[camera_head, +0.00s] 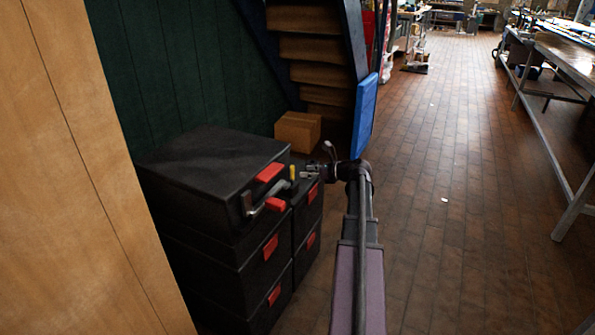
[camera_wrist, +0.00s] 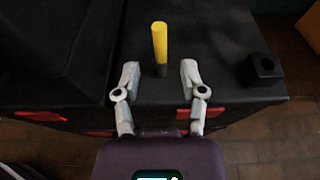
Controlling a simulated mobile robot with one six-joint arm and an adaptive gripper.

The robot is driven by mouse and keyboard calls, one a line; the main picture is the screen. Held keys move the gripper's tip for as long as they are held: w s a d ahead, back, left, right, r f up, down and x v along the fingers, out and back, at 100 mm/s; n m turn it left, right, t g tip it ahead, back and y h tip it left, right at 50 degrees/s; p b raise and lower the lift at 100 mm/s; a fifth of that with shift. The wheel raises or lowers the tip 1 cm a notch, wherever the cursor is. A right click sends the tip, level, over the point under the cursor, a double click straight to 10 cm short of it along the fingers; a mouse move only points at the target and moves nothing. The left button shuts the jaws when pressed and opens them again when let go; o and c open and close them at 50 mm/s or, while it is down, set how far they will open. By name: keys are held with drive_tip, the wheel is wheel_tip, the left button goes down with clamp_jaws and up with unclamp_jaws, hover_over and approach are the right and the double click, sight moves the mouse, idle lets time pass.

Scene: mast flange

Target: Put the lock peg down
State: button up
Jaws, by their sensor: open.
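The lock peg (camera_wrist: 160,42) has a yellow upper part and a dark lower end. In the wrist view it stands upright on the black top of a case (camera_wrist: 215,45). My gripper (camera_wrist: 159,74) is open, with one pale finger on each side of the peg's dark lower end and a gap showing on both sides. In the head view the yellow peg (camera_head: 293,174) shows small beside the taller stack, just left of my gripper (camera_head: 307,172). Its foot is hard to make out there.
A small black block with a hole (camera_wrist: 263,70) sits on the case top to the right. A taller stack of black cases (camera_head: 200,160) with red latches stands close on the left. A cardboard box (camera_head: 298,130) and blue panel (camera_head: 365,115) are behind.

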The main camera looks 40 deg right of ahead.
drive_tip(key=p+v, duration=0.1)
drive_tip(key=v, duration=0.5)
drive_tip(key=shift+s+p, duration=0.2)
drive_tip(key=shift+p, duration=0.1)
drive_tip(key=shift+w, duration=0.15)
idle(1.0)
drive_tip(key=shift+c, duration=0.2)
